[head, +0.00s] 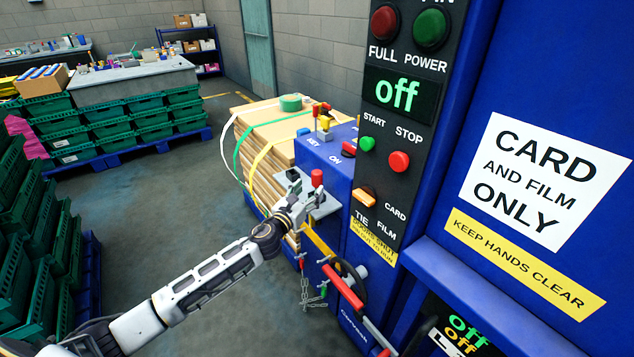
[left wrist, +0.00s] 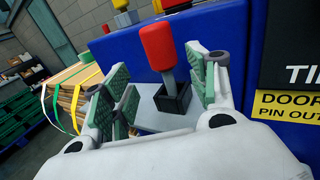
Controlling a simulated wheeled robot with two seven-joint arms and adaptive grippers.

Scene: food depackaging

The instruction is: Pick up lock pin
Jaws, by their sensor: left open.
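The lock pin, with a red rounded grip (head: 317,178) and a grey shaft, stands upright in a black square socket (left wrist: 173,99) on a small grey shelf (head: 325,206) of the blue machine. In the left wrist view the red grip (left wrist: 158,47) rises between the green-padded fingers. My left gripper (head: 300,199) is open, with one finger on each side of the pin. I see a gap on both sides, and the gripper looks empty. My right gripper is not in view.
The blue machine's control column (head: 400,150) stands close to the right. Strapped cardboard (head: 262,150) is stacked behind the shelf. A red lever (head: 342,287) and a hanging chain (head: 304,290) are below it. The floor (head: 150,220) to the left is open.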

